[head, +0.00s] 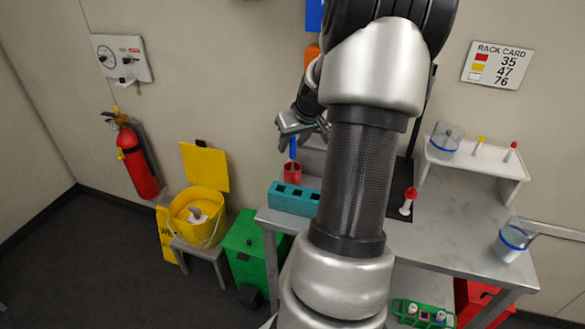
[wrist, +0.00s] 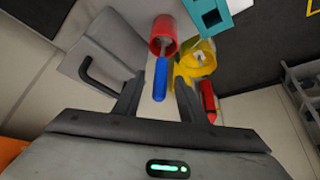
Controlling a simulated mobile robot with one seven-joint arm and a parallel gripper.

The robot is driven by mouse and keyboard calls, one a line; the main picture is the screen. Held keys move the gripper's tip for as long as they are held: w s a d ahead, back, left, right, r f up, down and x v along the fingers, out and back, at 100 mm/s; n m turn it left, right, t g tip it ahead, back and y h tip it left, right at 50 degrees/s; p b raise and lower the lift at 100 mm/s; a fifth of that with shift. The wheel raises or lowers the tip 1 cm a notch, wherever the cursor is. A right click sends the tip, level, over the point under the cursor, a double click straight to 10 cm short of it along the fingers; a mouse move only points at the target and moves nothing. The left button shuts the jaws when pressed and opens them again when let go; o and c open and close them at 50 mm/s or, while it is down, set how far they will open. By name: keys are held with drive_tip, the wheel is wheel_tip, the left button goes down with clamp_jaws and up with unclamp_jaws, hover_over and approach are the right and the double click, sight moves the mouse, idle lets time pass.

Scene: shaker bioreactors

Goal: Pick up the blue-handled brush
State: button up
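The blue-handled brush stands in a red cup (head: 292,172) on the grey bench, with its blue handle (head: 293,149) pointing up. In the wrist view the blue handle (wrist: 160,79) points toward my gripper from the red cup (wrist: 163,36). The brush's lower end is hidden inside the cup. My gripper (wrist: 156,96) is open, and its two dark fingers lie to either side of the handle's line. No contact with the handle shows. In the head view my gripper (head: 303,129) is just above the handle, partly hidden by my arm.
A teal block with square holes (head: 293,199) sits in front of the cup on the bench (head: 430,245). A white shelf (head: 475,162) stands at the right. A yellow bucket (head: 198,218) and green bin (head: 250,255) are left of the bench.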

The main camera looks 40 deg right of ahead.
clamp_jaws()
idle(0.3)
